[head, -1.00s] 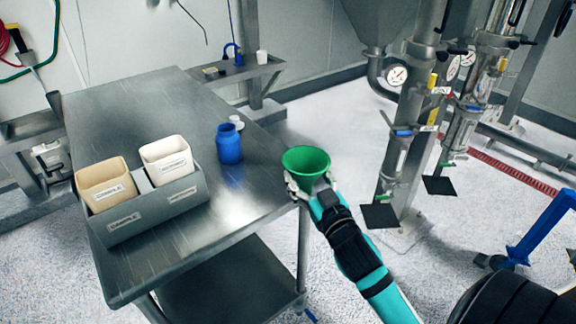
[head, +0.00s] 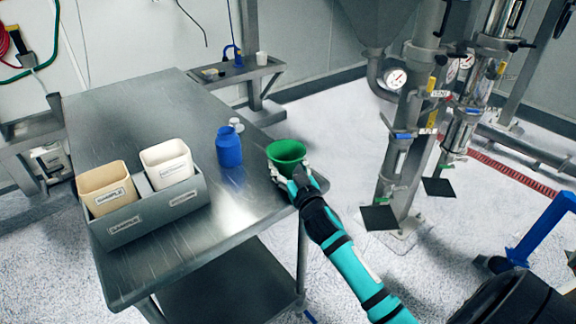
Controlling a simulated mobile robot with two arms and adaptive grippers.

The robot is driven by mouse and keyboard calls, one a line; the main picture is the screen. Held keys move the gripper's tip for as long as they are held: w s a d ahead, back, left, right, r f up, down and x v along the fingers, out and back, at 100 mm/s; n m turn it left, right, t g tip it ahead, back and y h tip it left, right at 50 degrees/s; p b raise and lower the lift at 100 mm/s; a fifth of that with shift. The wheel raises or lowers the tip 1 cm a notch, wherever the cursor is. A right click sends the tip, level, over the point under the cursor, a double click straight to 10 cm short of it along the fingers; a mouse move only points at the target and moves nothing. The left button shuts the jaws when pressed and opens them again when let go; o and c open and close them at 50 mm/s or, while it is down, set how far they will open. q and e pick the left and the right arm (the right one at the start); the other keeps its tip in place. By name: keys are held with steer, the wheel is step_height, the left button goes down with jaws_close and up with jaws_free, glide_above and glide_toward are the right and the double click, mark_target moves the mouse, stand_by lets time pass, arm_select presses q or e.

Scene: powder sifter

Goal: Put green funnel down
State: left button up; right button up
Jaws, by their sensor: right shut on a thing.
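The green funnel (head: 286,152) is in the head view at the right edge of the steel table (head: 215,225), with its wide mouth facing up. My right gripper (head: 290,176) is shut on the funnel below its rim. The gripper and the funnel's lower part hide each other, so I cannot tell whether the funnel's spout touches the tabletop. My left gripper is not in view.
A blue bottle (head: 228,147) stands left of the funnel, with a small white item (head: 236,125) behind it. A grey holder (head: 150,217) with a tan bin (head: 105,187) and a white bin (head: 166,162) stands further left. The table's back is clear.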

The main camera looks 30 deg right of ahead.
steer(key=shift+f, duration=0.15)
steer(key=o, duration=1.2)
steer(key=shift+c, duration=0.2)
steer(key=shift+s+r, duration=0.1)
steer(key=shift+r, duration=0.15)
steer(key=b+v, duration=0.1)
steer(key=v, duration=1.1)
